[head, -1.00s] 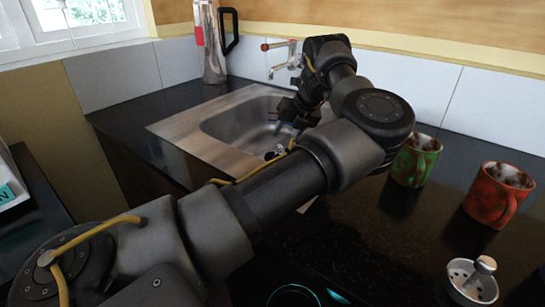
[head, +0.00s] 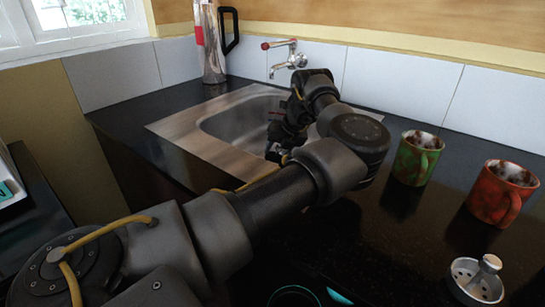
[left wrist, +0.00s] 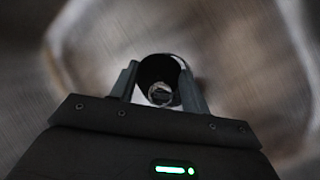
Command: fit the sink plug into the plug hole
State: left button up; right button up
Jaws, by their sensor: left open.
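My left gripper (head: 274,154) reaches over the near right part of the steel sink (head: 180,140), pointing down. Its fingers (left wrist: 163,88) are apart in the left wrist view. Between them shows a dark round thing (left wrist: 152,70) with a small bright round part low in it. I cannot tell if this is the plug or the plug hole, or if the fingers touch it. My arm hides part of the sink and its floor in the head view. A metal strainer-like piece with a knob (head: 478,278) stands on the counter at the lower right. My right gripper is out of view.
A green mug (head: 413,160) and a red mug (head: 497,192) stand on the dark counter right of my arm. A wall tap (head: 290,58) is behind the sink. A tall steel flask (head: 210,45) with a black handle stands at the back left corner.

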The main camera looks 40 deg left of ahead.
pick_arm(q)
jog(key=shift+c, duration=0.5)
grip_shut()
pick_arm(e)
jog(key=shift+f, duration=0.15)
pick_arm(q)
jog(key=shift+r, duration=0.5)
notch_tip(320, 180, up, 17)
jog(key=p, duration=0.2)
jog(key=shift+p, duration=0.4)
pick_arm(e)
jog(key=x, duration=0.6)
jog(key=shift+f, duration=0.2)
